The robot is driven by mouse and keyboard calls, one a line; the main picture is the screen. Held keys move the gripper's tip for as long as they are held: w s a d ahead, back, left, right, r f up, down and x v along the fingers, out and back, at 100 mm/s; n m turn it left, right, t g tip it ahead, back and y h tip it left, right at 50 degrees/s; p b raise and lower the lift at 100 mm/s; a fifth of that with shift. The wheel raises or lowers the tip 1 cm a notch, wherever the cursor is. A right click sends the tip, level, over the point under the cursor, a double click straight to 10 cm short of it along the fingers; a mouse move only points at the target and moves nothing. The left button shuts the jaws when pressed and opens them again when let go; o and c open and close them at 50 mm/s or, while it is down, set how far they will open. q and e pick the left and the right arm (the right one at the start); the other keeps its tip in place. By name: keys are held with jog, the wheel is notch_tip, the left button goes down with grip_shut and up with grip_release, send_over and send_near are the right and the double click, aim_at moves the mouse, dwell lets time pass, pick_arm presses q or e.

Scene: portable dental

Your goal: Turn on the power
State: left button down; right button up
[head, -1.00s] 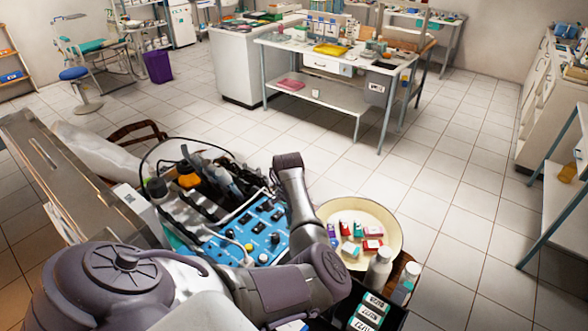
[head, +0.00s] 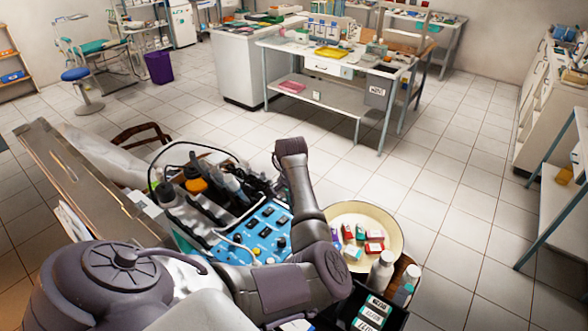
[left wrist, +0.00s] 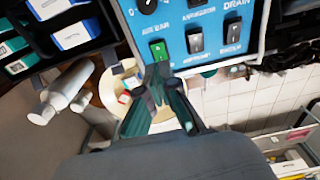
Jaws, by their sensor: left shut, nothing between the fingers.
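A blue control panel (head: 250,233) with black knobs and switches is on the dental unit in the head view, partly hidden by my left arm. The left wrist view shows the panel (left wrist: 213,62) close up, with a green rocker switch (left wrist: 158,50) and two black rocker switches (left wrist: 195,39) (left wrist: 232,34) to its right. My left gripper (left wrist: 158,76) is shut and empty, its fingertips just below the green switch in the picture. I cannot tell whether they touch it. The gripper is not clear in the head view. My right gripper is not in view.
A round cream tray (head: 392,225) with small boxes is right of the panel. White bottles (head: 381,270) and a dark box of labelled packs (head: 372,312) are in front of it. Handpieces and an orange-capped bottle (head: 195,180) stand behind the panel. Open floor lies beyond.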

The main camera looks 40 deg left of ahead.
pick_arm(q)
notch_tip(320, 180, up, 6)
jog(key=b, duration=0.1)
jog(key=shift+d, duration=0.2)
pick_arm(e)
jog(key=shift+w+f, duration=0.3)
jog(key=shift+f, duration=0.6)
pick_arm(q)
jog(key=shift+w, duration=0.1)
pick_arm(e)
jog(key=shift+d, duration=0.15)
